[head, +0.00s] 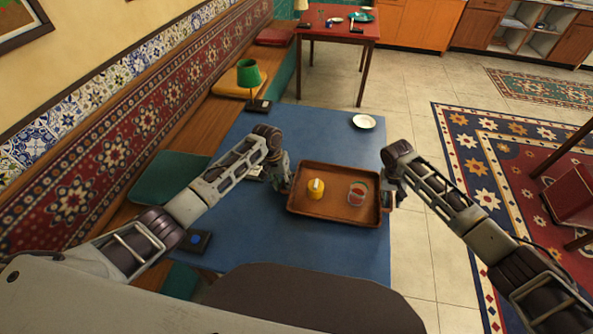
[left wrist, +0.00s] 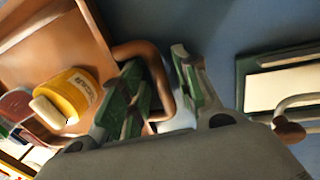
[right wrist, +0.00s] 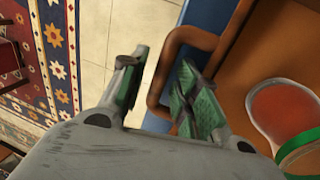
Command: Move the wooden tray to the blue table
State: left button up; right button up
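The wooden tray (head: 335,212) is over the right part of the blue table (head: 325,130), its right side near the table's edge. I cannot tell whether it touches the tabletop. It carries a yellow container (head: 316,189) and a clear glass (head: 357,193) with red and green in it. My left gripper (head: 284,186) is at the tray's left handle; in the left wrist view its fingers are apart, with the handle (left wrist: 158,75) between them. My right gripper (head: 391,193) is at the right handle; in the right wrist view its fingers (right wrist: 158,90) are apart around the handle (right wrist: 168,65).
A white plate (head: 364,121) and a green lamp (head: 250,75) stand on the table's far part. A dark box with a blue button (head: 195,240) lies at the near left. A chair back (head: 310,300) stands in front. A red table (head: 340,22) is farther back.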

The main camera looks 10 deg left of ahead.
pick_arm(q)
jog(key=shift+r, duration=0.15)
notch_tip(320, 180, up, 8)
jog(key=a, duration=0.1)
jog(key=shift+a+f, duration=0.2)
dwell(0.7)
pick_arm(e)
jog(key=shift+a, duration=0.1)
jog(key=v, duration=1.2)
dwell(0.8)
